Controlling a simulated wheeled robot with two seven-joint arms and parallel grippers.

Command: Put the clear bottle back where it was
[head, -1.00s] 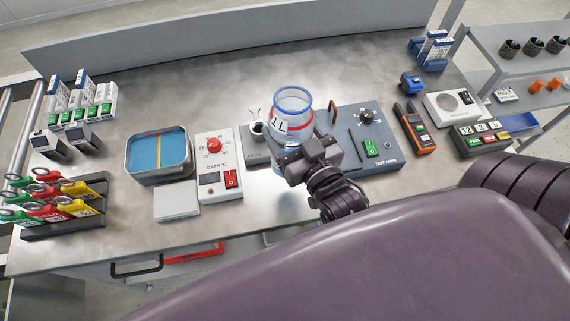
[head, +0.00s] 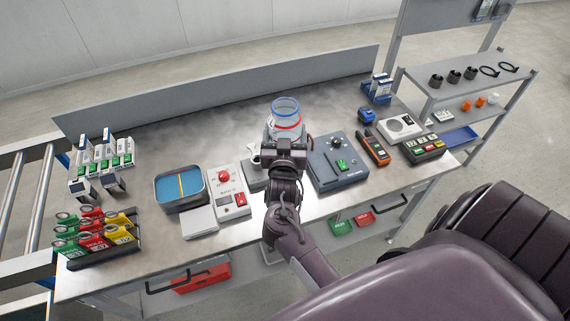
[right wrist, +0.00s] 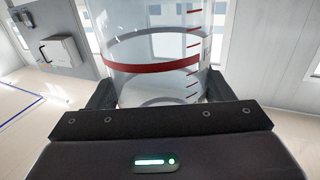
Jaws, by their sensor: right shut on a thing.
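The clear bottle (head: 286,112) has a blue rim and a red band. It appears upright over the middle of the bench. My right gripper (head: 285,142) is shut on it from the near side and hides its lower part. In the right wrist view the bottle (right wrist: 155,50) stands between the two fingers, with the red band and red scale marks showing. Its base is hidden, so I cannot tell whether it touches anything. My left gripper is not in view.
Left of the bottle are a bath controller (head: 229,193) and a blue-filled bath (head: 181,187). Right of it is a grey test unit (head: 338,160), then an orange meter (head: 372,149). A rack of coloured clips (head: 98,235) stands front left. A shelf unit (head: 461,88) stands at the right.

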